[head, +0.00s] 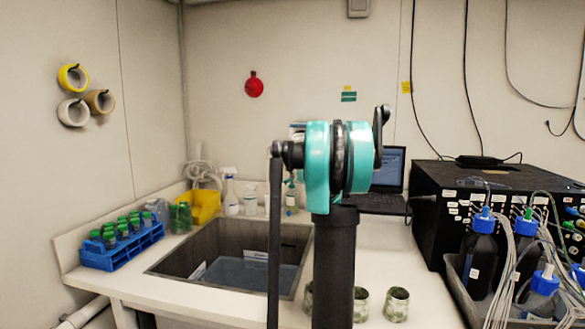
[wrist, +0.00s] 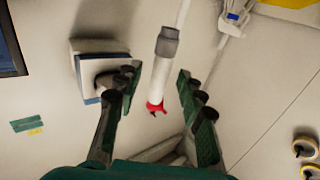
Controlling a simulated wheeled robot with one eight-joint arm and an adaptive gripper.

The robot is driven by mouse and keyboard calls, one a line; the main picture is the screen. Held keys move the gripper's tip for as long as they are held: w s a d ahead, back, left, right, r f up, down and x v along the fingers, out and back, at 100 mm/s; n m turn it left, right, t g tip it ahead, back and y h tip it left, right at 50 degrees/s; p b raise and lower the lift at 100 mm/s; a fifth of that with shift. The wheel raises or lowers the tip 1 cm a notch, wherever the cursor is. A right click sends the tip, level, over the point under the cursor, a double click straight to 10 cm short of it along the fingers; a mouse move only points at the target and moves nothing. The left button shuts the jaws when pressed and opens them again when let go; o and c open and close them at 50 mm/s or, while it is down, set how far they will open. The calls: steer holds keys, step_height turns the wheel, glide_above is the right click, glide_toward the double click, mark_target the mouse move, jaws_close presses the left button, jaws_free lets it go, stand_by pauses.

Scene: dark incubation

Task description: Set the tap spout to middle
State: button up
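My gripper (wrist: 157,76) is open in the wrist view, with one dark green, black-padded finger on each side. A white tube with a grey collar (wrist: 166,44), which looks like the tap spout, reaches from the top edge down between the fingertips in the picture. Neither finger visibly touches it; its depth is unclear. A red piece shows at its lower end, perhaps the red item on the wall behind. In the head view my teal and black arm stands in front of the sink (head: 180,262), and I cannot make out the spout or the gripper.
A blue rack (head: 122,252) of green-capped tubes stands left of the sink. Spray bottles (head: 231,196) stand behind it. Right are a laptop (head: 388,168), a black box (head: 435,190) and bottles with tubing (head: 480,250). A white box (wrist: 95,62) is beside the left finger in the wrist view.

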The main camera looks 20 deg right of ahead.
mark_target(293, 164)
steer(key=shift+w, duration=1.55)
jaws_close()
